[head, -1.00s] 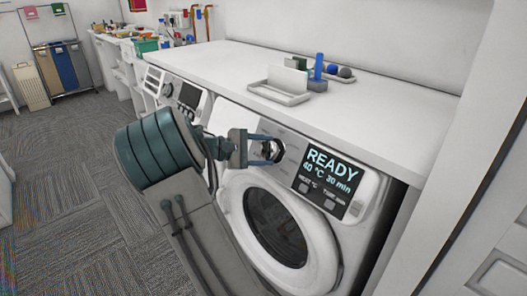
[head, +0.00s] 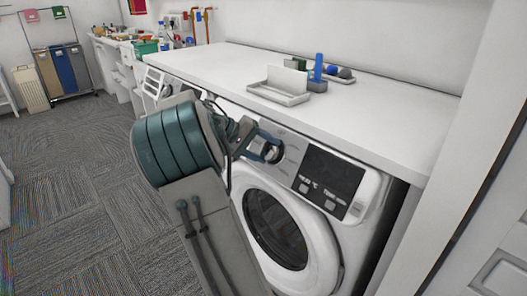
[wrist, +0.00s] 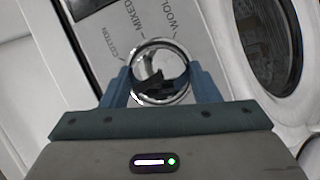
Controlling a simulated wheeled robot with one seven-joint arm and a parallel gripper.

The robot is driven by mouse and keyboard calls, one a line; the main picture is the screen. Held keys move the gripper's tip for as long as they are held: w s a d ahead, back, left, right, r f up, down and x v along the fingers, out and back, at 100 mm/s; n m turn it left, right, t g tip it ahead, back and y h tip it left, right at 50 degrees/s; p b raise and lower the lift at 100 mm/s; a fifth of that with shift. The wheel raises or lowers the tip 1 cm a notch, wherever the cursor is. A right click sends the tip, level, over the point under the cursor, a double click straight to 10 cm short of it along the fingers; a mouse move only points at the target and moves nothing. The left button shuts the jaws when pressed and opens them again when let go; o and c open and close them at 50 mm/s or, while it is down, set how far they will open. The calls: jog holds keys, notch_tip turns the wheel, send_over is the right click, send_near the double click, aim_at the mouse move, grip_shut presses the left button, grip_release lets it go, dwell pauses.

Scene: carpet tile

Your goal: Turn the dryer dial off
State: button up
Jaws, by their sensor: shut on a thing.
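The dryer (head: 352,236) is a white front-loader with a round dark door window. Its round silver dial (head: 273,154) sits on the grey panel, left of a display (head: 332,176) that is now dark. My gripper (head: 265,148) is shut on the dial, with a blue finger on each side. In the wrist view the gripper (wrist: 161,85) holds the chrome-rimmed dial (wrist: 162,52) between its fingers. Labels reading COTTON, MIXED and WOOL surround the dial and look tilted. The fingers and wrist hide part of the dial's edge.
A white counter (head: 215,68) runs above the machine, with a tray (head: 280,94) and a blue bottle (head: 318,68) on it. A second appliance stands to the left, partly behind my arm. The carpet floor (head: 70,200) at left is clear.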

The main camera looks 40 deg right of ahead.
jog(key=shift+f+m, duration=0.1)
jog(key=shift+m, duration=0.4)
jog(key=shift+t+y, duration=0.3)
jog(key=o, duration=1)
jog(key=p+v, duration=0.2)
jog(key=v, duration=1.2)
